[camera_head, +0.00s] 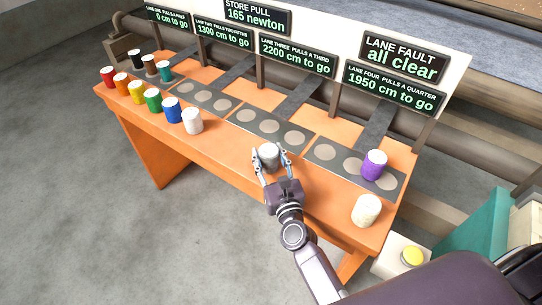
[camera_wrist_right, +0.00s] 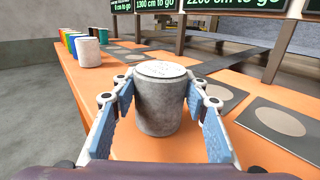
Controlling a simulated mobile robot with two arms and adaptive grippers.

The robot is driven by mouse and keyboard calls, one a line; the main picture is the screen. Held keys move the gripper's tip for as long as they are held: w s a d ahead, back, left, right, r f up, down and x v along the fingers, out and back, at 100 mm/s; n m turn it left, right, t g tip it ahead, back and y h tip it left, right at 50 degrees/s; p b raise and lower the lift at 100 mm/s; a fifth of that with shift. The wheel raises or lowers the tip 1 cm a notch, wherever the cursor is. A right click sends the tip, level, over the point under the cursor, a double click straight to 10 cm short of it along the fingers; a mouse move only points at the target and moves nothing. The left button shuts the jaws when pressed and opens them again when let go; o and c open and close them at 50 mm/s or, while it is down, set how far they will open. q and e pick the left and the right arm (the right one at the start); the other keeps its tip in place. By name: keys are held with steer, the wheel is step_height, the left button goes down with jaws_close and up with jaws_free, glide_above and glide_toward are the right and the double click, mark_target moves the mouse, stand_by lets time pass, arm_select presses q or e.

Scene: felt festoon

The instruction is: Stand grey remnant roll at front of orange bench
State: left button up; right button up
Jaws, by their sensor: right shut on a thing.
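The grey remnant roll (camera_head: 268,156) is upright at the front part of the orange bench (camera_head: 225,158), in front of the strips with round pads. My right gripper (camera_head: 271,161) is shut on it, with one finger on each side. In the right wrist view the grey roll (camera_wrist_right: 160,108) stands upright between the blue-padded fingers of my right gripper (camera_wrist_right: 160,90). Its base is at or just above the bench top; I cannot tell whether it touches. My left gripper is not in view.
A row of coloured rolls ends with a white roll (camera_head: 192,121) to the left. A cream roll (camera_head: 366,210) stands at the front right corner. A purple roll (camera_head: 374,164) is on the right pad strip (camera_head: 325,152). A yellow button (camera_head: 412,257) is beyond the bench's right end.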

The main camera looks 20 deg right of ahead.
steer(key=shift+s+a, duration=0.1)
steer(key=shift+a, duration=0.2)
steer(key=o, duration=0.8)
steer(key=shift+c, duration=0.2)
steer(key=o, duration=0.4)
steer(key=shift+f, duration=0.1)
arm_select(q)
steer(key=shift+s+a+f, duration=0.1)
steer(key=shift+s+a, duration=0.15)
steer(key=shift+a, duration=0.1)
arm_select(e)
steer(key=shift+o, duration=0.2)
steer(key=shift+r, duration=0.3)
arm_select(q)
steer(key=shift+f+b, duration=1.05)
steer(key=shift+b, duration=0.15)
arm_select(e)
steer(key=s, duration=1.2)
steer(key=shift+a, duration=0.15)
